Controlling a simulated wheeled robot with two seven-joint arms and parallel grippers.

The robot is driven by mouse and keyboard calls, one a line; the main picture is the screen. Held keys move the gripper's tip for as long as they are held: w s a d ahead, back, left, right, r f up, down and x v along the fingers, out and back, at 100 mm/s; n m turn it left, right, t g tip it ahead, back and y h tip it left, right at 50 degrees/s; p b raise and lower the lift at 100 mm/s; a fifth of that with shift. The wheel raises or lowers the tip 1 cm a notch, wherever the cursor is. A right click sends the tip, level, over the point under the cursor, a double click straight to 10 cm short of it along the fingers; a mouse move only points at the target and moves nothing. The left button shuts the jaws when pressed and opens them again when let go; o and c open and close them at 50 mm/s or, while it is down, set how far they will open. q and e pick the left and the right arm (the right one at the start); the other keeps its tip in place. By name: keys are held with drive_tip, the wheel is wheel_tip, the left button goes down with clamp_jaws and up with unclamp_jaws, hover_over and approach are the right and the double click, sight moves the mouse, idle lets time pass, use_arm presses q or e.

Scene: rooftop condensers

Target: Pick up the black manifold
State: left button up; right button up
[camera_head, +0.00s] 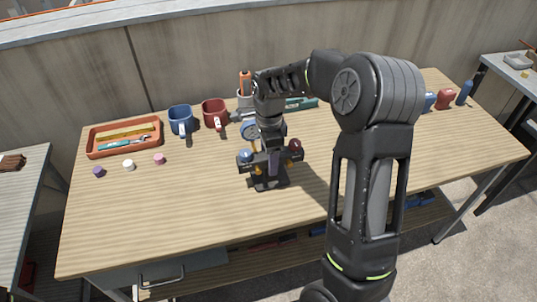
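The black manifold (268,183) stands upright on the wooden workbench, near its middle. It has a blue knob on its left, a red knob on its right and yellowish fittings below them. A round gauge shows just behind its top left. My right gripper (272,146) points down at the top of the manifold, between the two knobs. The wrist hides the manifold's upper part and most of the fingers, so I cannot tell whether they are closed on it. My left gripper is not in view.
On the wooden workbench (190,220), an orange tray (90,146) with tools, a blue mug (180,119) and a red mug (214,113) stand at back left. Small caps (128,165) lie before the tray. Blue and red containers (446,98) stand at far right. The front left is clear.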

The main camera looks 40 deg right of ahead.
drive_tip(key=f+p, duration=0.1)
drive_tip(key=f, duration=0.4)
drive_tip(key=shift+d+f, duration=0.15)
drive_tip(key=shift+d, duration=0.05)
drive_tip(key=shift+c, duration=0.3)
clamp_jaws()
idle(0.6)
idle(0.3)
idle(0.5)
